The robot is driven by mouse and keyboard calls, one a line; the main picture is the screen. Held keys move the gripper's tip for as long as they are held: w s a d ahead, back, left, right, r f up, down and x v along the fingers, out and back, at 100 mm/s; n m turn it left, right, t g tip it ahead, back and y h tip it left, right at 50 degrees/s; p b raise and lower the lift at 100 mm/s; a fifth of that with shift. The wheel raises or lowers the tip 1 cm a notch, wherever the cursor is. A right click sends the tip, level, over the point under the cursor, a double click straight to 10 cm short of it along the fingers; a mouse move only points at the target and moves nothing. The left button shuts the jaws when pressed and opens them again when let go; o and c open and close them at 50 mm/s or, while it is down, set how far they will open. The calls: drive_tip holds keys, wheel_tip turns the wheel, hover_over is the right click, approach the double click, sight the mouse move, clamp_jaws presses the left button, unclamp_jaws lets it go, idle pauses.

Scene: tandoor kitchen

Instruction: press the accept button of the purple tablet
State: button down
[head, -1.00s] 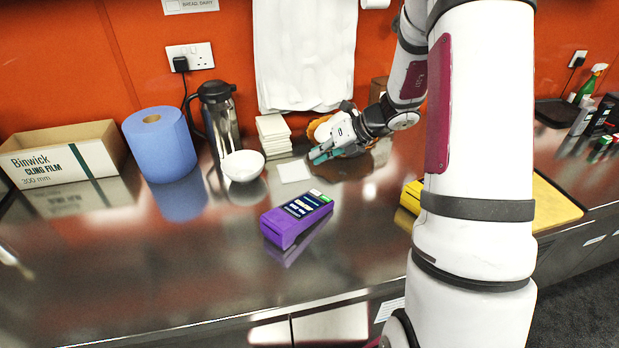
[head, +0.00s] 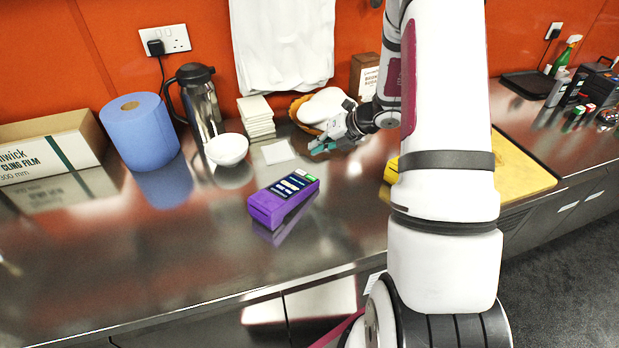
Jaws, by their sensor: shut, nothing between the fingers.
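The purple tablet (head: 266,211) is a chunky purple device lying on the steel counter, left of my arm. Its dark screen (head: 291,185) faces up, with a green patch and light bars on it. The labels are too small to read, so I cannot tell which patch is the accept button. My gripper (head: 322,146), with teal fingertips, is shut and empty. It is behind and to the right of the tablet, apart from it, in front of a basket.
A white bowl (head: 226,149), steel jug (head: 199,103), blue paper roll (head: 139,132) and cling film box (head: 48,150) stand to the left. A napkin stack (head: 256,117) and basket (head: 302,108) are behind. A yellow board (head: 527,175) lies right. The counter (head: 150,262) in front is clear.

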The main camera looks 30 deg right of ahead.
sight(311, 178)
drive_tip(key=shift+s+a+f+b, duration=0.15)
drive_tip(key=shift+f+b, duration=0.6)
drive_tip(key=shift+f, duration=0.85)
drive_tip(key=shift+w+a+f+b, duration=0.1)
drive_tip(key=shift+a+f+b, duration=0.15)
drive_tip(key=shift+f+b, duration=0.9)
drive_tip(key=shift+s+f+p, duration=0.1)
drive_tip(key=shift+f+p, duration=0.25)
drive_tip(key=shift+f, duration=0.1)
drive_tip(key=shift+a+f+b, duration=0.1)
drive_tip(key=shift+f+b, duration=0.2)
drive_tip(key=shift+f, duration=0.05)
